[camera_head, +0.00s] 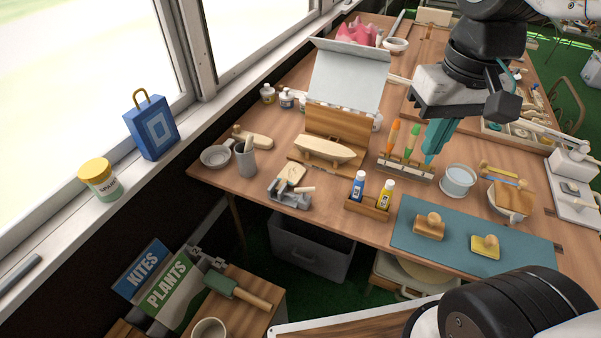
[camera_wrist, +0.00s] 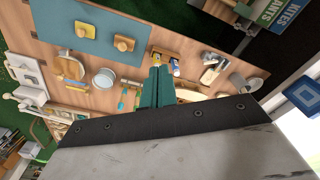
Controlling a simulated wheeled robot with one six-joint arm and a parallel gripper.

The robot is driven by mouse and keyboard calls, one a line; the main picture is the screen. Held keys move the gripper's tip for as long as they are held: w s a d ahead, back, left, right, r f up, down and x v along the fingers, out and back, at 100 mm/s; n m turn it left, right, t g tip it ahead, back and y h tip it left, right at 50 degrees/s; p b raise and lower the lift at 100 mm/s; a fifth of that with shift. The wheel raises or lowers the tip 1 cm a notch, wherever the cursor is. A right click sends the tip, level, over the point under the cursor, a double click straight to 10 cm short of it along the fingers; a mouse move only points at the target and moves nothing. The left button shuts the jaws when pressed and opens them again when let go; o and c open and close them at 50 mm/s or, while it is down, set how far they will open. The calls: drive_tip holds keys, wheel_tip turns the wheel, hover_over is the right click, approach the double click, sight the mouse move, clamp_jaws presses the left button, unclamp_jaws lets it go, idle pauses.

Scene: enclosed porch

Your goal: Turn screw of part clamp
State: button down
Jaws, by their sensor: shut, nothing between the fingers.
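The grey part clamp (camera_head: 290,198) stands near the table's front edge, left of centre in the head view. A pale wooden block shows at its back and a light wooden piece sticks out to the right. It also shows small in the wrist view (camera_wrist: 213,72). Which piece is its screw is too small to tell. My gripper (camera_head: 428,162) has teal fingers, shut and empty, pointing down to the right of the clamp and clearly apart from it. In the head view the fingertips appear beside the tool rack; the wrist view shows the fingers together (camera_wrist: 158,70).
A tool rack (camera_head: 405,170) with colourful handles stands by my fingertips. A wooden boat (camera_head: 327,150) is behind the clamp and a bottle tray (camera_head: 367,206) is right of it. A grey cup (camera_head: 246,160) and a bowl (camera_head: 215,156) are to its left.

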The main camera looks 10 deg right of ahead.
drive_tip(key=w+a+f+g, duration=0.1)
drive_tip(key=w+a+f, duration=0.3)
drive_tip(key=w, duration=0.4)
drive_tip(key=w+a+f+g, duration=0.1)
drive_tip(key=w+a+f, duration=0.4)
drive_tip(key=w, duration=0.3)
drive_tip(key=w+a+f+g, duration=0.1)
drive_tip(key=w+a+f, duration=0.3)
drive_tip(key=w, duration=0.4)
hover_over(305, 194)
drive_tip(key=w+d, duration=0.2)
drive_tip(key=w, duration=0.1)
drive_tip(key=w+f+x, duration=0.1)
drive_tip(key=w+x, duration=0.1)
drive_tip(key=x, duration=0.9)
drive_tip(key=shift+s+f+m, duration=0.15)
drive_tip(key=shift+f+m, duration=0.05)
drive_tip(key=shift+m, duration=0.1)
drive_tip(key=shift+s+d, duration=0.1)
drive_tip(key=shift+s+f+m, duration=0.1)
drive_tip(key=shift+s+m, duration=0.1)
drive_tip(key=shift+m, duration=0.2)
